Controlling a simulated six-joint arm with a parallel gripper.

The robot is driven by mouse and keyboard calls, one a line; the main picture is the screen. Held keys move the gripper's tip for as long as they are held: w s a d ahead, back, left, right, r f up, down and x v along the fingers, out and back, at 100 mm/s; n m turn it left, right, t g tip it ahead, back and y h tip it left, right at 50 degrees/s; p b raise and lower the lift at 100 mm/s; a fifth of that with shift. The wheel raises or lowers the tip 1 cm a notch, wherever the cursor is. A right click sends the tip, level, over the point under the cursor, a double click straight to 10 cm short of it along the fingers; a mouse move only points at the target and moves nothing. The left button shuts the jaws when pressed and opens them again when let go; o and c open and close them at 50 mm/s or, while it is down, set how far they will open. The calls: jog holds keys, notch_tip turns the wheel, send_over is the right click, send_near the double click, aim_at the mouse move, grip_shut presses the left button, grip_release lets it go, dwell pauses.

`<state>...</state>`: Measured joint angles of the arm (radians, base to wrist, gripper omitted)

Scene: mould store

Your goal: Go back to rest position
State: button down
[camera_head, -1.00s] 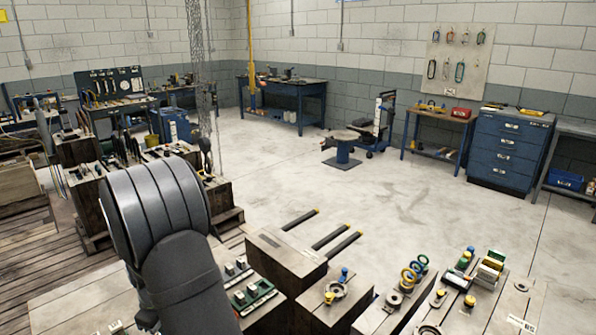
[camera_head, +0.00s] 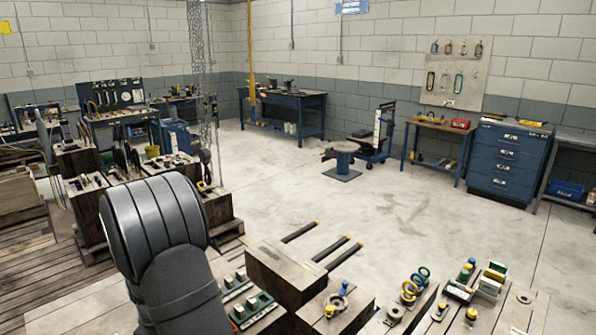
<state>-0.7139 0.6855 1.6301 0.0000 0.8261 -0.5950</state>
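In the head view a thick grey segment of my arm rises at the lower left, in front of the wooden blocks. My gripper is not in view, so I cannot see whether it is open or holds anything. The task names no object.
Wooden blocks (camera_head: 288,268) with small fittings stand close along the bottom, with black bars (camera_head: 331,248) projecting behind. Tool-laden blocks stand at the left. A blue workbench (camera_head: 285,97), a round stand (camera_head: 343,160) and a blue drawer cabinet (camera_head: 508,160) are farther back. The middle floor (camera_head: 270,165) is clear.

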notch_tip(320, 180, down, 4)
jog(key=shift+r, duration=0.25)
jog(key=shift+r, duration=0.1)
